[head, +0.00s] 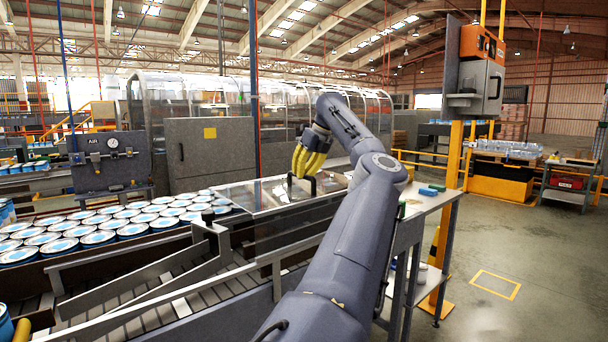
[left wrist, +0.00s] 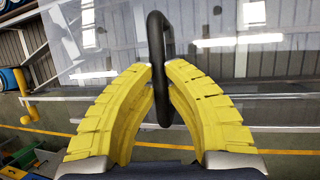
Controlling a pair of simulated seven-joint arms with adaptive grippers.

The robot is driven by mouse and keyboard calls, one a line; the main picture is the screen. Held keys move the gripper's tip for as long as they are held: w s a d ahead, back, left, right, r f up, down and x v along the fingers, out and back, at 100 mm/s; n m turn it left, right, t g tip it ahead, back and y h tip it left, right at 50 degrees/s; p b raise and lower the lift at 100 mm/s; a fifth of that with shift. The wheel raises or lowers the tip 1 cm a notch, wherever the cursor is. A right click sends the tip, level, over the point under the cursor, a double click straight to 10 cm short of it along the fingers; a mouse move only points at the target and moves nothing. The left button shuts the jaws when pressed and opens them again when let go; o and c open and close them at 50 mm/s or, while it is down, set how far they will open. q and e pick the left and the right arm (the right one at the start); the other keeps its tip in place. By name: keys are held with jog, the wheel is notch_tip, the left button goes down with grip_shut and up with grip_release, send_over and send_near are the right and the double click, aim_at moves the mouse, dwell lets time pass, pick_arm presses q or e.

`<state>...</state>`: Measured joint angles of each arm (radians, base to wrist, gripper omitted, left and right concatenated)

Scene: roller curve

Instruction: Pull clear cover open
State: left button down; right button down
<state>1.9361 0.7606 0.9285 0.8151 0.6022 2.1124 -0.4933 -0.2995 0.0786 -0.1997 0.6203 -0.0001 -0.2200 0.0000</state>
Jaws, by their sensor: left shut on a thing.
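The clear cover (head: 240,196) is a see-through panel with a metal-edged frame over the conveyor, right of the cans. It looks about flat, though its exact tilt is hard to tell. Its black handle (head: 313,186) stands up near the right part of the panel. My left gripper (head: 306,170) has yellow ribbed fingers and is shut on this handle. In the left wrist view the fingers (left wrist: 160,85) close on both sides of the black handle loop (left wrist: 155,40), with the reflective clear panel behind it. My right gripper is not in view.
Many blue-and-white cans (head: 98,238) crowd the conveyor at left. A grey cabinet (head: 212,158) stands behind the cover. A side table (head: 425,200) with small blue items is right of my arm. An orange post (head: 455,160) carries a control box. Open floor lies at right.

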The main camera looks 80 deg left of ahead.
pick_arm(q)
jog(key=c, duration=1.4)
grip_release()
jog(key=shift+o, duration=0.2)
jog(key=v, duration=1.2)
